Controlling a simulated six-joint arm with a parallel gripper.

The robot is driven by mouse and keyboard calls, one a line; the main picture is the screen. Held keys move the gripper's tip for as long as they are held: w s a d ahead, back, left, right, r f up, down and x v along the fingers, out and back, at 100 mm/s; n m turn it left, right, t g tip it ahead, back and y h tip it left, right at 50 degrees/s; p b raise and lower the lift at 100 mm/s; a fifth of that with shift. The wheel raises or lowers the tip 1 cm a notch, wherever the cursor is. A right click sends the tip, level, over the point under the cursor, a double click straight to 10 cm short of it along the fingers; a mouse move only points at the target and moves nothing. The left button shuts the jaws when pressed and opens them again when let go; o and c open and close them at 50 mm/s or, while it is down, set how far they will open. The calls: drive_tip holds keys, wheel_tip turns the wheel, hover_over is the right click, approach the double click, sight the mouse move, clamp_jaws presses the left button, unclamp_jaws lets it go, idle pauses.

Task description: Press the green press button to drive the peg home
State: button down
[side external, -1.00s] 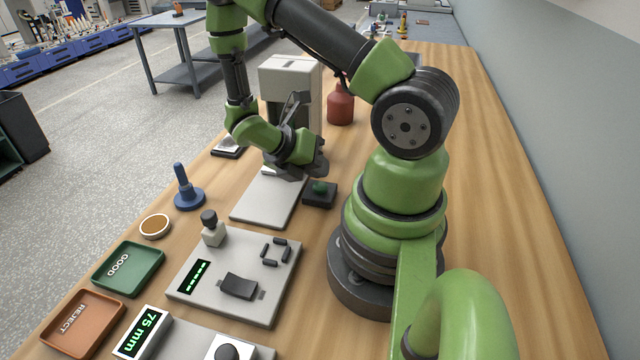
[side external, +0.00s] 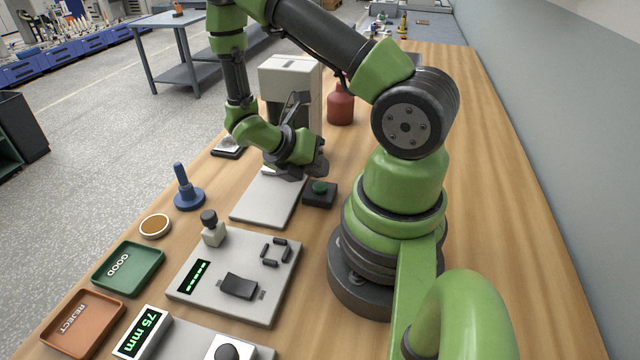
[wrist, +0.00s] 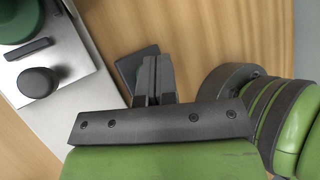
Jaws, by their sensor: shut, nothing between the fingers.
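The green press button (side external: 320,187) sits on top of a small dark box (side external: 321,200), on the wooden table beside the pale press plate. My gripper (side external: 319,169) is shut and empty. In the side view its tip is just above the button; I cannot tell whether they touch. In the wrist view the closed fingers (wrist: 153,66) lie over the dark box (wrist: 130,66) and hide the button. The pale press (side external: 290,75) stands behind my wrist. My wrist covers its working area, and I cannot see the peg.
A red bottle (side external: 340,105) stands behind the button box. A blue stand (side external: 188,198) is left of the press plate (side external: 262,207). A grey fixture (side external: 222,290) and the green GOOD tray (side external: 128,288) are nearer the front. The right side of the table is clear.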

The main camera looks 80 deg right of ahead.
sight(318, 184)
drive_tip(key=shift+f, duration=0.1)
drive_tip(key=shift+f, duration=0.3)
drive_tip(key=shift+f, duration=0.4)
idle(0.6)
drive_tip(key=shift+r, duration=0.85)
drive_tip(key=shift+r, duration=2.5)
